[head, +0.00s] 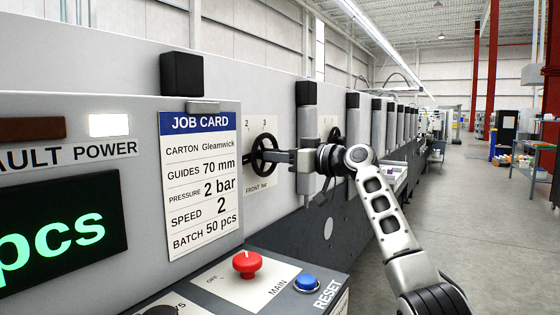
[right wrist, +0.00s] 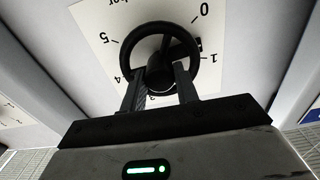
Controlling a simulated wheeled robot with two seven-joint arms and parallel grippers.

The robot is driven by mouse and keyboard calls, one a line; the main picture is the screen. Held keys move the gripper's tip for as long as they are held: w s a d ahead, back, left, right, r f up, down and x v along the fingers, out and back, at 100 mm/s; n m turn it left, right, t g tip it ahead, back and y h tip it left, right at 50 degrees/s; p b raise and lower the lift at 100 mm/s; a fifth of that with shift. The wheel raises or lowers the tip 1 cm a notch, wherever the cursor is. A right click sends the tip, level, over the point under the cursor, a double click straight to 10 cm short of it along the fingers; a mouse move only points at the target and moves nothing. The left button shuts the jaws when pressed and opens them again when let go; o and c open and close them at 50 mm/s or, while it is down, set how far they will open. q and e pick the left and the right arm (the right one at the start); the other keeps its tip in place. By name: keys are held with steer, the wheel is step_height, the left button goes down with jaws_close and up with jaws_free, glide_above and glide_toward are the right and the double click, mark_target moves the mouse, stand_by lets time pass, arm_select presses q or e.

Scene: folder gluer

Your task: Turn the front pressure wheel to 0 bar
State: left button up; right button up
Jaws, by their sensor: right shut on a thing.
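The front pressure wheel (head: 264,155) is a black handwheel on a white dial plate marked "FRONT bar" (head: 262,188). In the right wrist view the wheel (right wrist: 130,62) fills the upper middle, with the dial numbers 0, 1, 3, 4 and 5 showing around it, upside down or tilted. A dark spoke or pointer reaches from the hub toward the upper right, near the 1. My right gripper (head: 284,157) comes in from the right and is shut on the wheel; its two fingers (right wrist: 160,90) lie at either side of the hub. My left gripper is not in view.
The job card (head: 200,180) reads pressure 2 bar. Below it, a panel carries a red MAIN knob (head: 247,264) and a blue RESET button (head: 307,283). A second wheel (head: 334,134) is farther along the machine. The aisle floor (head: 470,220) at right is clear.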

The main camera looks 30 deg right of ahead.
steer(key=shift+f+n+b, duration=0.15)
steer(key=shift+n+b, duration=0.15)
steer(key=shift+n, duration=1.1)
steer(key=shift+f+n+b, duration=0.1)
steer(key=shift+n+b, duration=0.15)
steer(key=shift+n, duration=1.15)
steer(key=o, duration=1)
steer(key=shift+r, duration=0.15)
steer(key=shift+c, duration=0.2)
steer(key=b+v, duration=0.2)
steer(key=v, duration=1.4)
steer(key=shift+b, duration=0.35)
